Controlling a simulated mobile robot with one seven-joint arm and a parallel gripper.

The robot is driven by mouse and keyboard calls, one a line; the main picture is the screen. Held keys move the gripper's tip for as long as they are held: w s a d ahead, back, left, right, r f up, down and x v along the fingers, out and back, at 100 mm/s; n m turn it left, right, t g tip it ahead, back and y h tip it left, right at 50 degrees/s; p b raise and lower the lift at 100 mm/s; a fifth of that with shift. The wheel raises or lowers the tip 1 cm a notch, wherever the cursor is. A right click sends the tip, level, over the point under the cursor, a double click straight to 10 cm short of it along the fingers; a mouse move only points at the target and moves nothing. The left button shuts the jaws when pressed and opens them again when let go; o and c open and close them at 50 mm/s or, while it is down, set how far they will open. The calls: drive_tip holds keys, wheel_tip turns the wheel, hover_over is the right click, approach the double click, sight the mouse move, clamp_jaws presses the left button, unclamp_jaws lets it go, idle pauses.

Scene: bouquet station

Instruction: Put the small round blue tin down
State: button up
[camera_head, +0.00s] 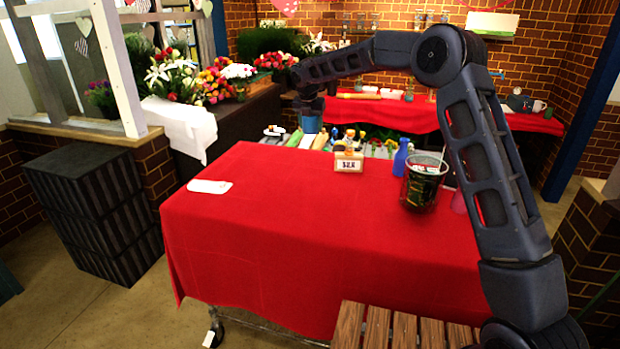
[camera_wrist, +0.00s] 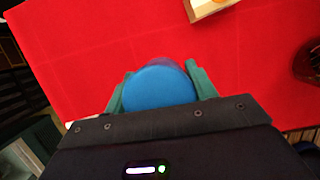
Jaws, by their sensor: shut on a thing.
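The small round blue tin (camera_wrist: 158,88) is held between the two green fingers of my gripper (camera_wrist: 158,85) in the wrist view. The red cloth lies beneath it. In the head view my gripper (camera_head: 309,112) is at the far side of the red-covered table (camera_head: 260,220), and the blue tin (camera_head: 311,124) shows under it. The tin appears to be above the table's far edge; its exact height cannot be told. Its underside is hidden in the wrist view.
A wooden block sign (camera_head: 348,162), a blue bottle (camera_head: 402,158) and a dark bucket (camera_head: 422,185) stand on the table's right half. A white card (camera_head: 209,186) lies at its left. The middle and front of the cloth are clear. Flowers (camera_head: 200,80) stand behind.

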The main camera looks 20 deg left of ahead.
sight(311, 175)
wheel_tip(311, 175, down, 20)
drive_tip(key=shift+a, duration=0.1)
idle(0.5)
drive_tip(key=o, duration=1)
drive_tip(key=shift+f, duration=0.1)
drive_tip(key=shift+o, duration=0.2)
